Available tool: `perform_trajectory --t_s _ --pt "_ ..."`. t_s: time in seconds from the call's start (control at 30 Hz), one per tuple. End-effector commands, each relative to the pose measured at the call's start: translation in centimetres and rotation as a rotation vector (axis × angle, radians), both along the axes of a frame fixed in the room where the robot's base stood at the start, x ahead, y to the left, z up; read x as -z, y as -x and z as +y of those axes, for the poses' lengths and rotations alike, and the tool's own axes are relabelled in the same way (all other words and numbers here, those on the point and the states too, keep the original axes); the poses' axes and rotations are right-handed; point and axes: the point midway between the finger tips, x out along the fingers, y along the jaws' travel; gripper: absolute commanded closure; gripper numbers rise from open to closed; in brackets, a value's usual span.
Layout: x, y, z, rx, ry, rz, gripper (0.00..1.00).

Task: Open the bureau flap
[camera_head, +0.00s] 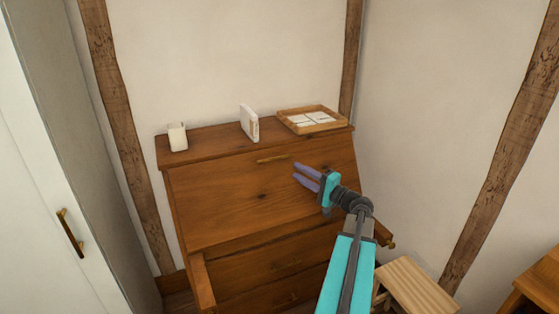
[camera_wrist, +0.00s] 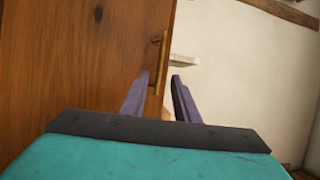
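The wooden bureau's sloping flap (camera_head: 230,200) is shut. A thin brass bar handle (camera_head: 272,159) sits near its top edge. In the wrist view the flap (camera_wrist: 70,60) fills the left side, with the brass handle (camera_wrist: 161,55) at its edge. My gripper (camera_head: 297,172) is just in front of the flap, a little right of and below the handle. It is open and empty. In the wrist view my gripper (camera_wrist: 160,78) has one finger each side of the handle's lower end in the picture; I cannot tell if either touches it.
A wooden support arm (camera_head: 203,282) sticks out at the bureau's left, another (camera_head: 383,234) at its right. On top stand a white cup (camera_head: 177,136), a white upright box (camera_head: 249,122) and a wooden tray (camera_head: 310,128). A stool (camera_head: 418,286) and a white wardrobe (camera_head: 40,180) flank the bureau.

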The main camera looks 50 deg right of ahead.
Motion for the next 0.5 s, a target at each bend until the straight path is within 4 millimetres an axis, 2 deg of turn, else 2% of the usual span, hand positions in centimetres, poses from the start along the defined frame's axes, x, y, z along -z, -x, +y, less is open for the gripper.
perform_trajectory --t_s 0.5 --pt "-0.9 -7.6 0.0 -0.002 -0.001 0.000 0.72"
